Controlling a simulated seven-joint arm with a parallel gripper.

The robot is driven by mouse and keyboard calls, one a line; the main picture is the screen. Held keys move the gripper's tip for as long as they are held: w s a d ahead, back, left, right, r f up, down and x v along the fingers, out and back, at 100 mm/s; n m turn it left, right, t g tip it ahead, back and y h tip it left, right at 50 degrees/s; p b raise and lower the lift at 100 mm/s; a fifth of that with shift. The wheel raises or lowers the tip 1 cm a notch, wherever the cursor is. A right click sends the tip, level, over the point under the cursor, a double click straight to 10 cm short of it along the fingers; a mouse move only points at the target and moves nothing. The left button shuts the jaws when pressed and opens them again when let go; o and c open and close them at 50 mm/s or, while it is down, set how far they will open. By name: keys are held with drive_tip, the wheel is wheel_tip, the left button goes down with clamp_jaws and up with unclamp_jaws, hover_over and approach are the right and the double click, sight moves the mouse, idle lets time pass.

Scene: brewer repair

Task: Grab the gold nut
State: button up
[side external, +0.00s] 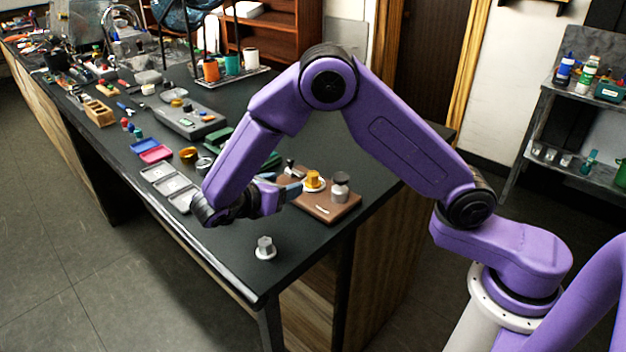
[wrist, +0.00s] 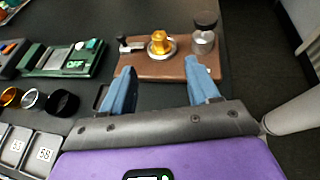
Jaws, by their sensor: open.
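The gold nut (wrist: 158,38) sits on a round pale washer-like base on a brown board (wrist: 148,69) in the wrist view. It also shows in the side view (side external: 313,178), on the brown board (side external: 322,212) near the bench's right end. My gripper (wrist: 160,78) is open, with its two blue fingers apart and nothing between them. The nut lies ahead of the fingertips, roughly centred between them and apart from them. In the side view my gripper (side external: 290,187) is just left of the nut.
A dark-topped metal cylinder (wrist: 204,34) stands right of the nut, and a small dark-handled part (wrist: 131,44) lies left. A green device (wrist: 64,60) marked OFF is further left. A silver hex nut (side external: 265,246) stands near the bench's front edge. Numbered trays (side external: 170,186) lie left of my gripper.

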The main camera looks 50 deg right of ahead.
sight(311, 175)
drive_tip(key=x, duration=1.2)
drive_tip(key=shift+w+d+f, duration=0.1)
drive_tip(key=shift+d+f, duration=0.05)
drive_tip(key=shift+d, duration=0.15)
clamp_jaws()
